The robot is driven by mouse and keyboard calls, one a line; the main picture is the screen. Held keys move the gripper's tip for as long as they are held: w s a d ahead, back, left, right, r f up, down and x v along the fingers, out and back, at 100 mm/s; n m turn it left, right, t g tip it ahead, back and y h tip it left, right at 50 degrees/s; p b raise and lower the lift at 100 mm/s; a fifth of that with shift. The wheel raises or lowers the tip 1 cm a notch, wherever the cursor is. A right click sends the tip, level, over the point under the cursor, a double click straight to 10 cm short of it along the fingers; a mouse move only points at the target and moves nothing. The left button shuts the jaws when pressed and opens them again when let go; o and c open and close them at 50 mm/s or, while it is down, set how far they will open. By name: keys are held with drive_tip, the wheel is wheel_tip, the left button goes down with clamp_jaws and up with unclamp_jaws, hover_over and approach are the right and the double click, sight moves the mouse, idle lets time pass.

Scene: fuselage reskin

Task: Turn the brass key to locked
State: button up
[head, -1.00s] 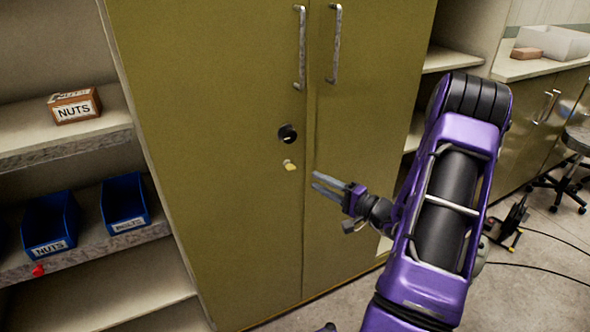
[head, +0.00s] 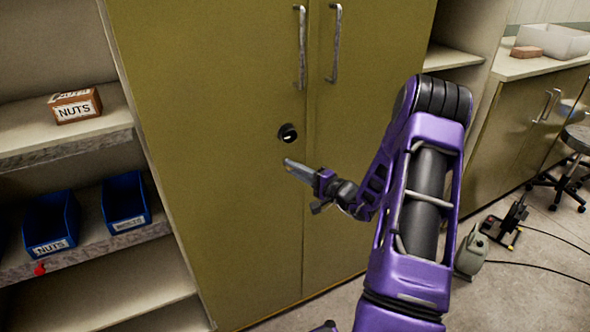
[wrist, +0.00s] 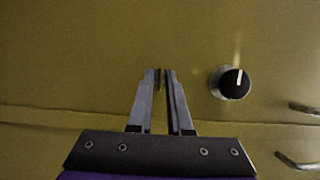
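The brass key is on the left door of the olive cabinet (head: 215,190), below a round black knob (head: 288,133). My gripper (head: 288,164) reaches in from the right and covers the key in the head view. In the wrist view, my gripper's fingertips (wrist: 161,76) are close together, with a thin brownish sliver of the brass key (wrist: 162,74) between them. The black knob (wrist: 231,83), with a white pointer line, is to the right of the fingers there. How far the key is turned is hidden.
Two upright door handles (head: 301,48) are above the knob. Open shelves at left hold a NUTS box (head: 75,106) and blue bins (head: 50,224). A stool (head: 570,165) and a green canister (head: 471,252) stand at right.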

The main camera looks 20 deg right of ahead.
clamp_jaws()
drive_tip(key=shift+f+m+b, duration=0.15)
drive_tip(key=shift+m+b, duration=0.15)
drive_tip(key=shift+b, duration=0.15)
idle(1.0)
drive_tip(key=shift+f+m+t+b, duration=0.15)
drive_tip(key=shift+m+t+b, duration=0.35)
drive_tip(key=shift+m+b, duration=0.4)
drive_tip(key=shift+a+m+t+h+p, duration=0.1)
drive_tip(key=shift+m+t+h+p, duration=0.7)
drive_tip(key=shift+m, duration=2.55)
drive_tip(key=shift+a+m+t+h+p, duration=0.1)
drive_tip(key=shift+m+t+h+p, duration=0.25)
drive_tip(key=shift+m+t+h, duration=1.9)
drive_tip(key=shift+a+m+g+h+p, duration=0.1)
drive_tip(key=shift+m+g+h+p, duration=0.3)
drive_tip(key=shift+m, duration=4)
drive_tip(key=shift+o, duration=1.8)
unclamp_jaws()
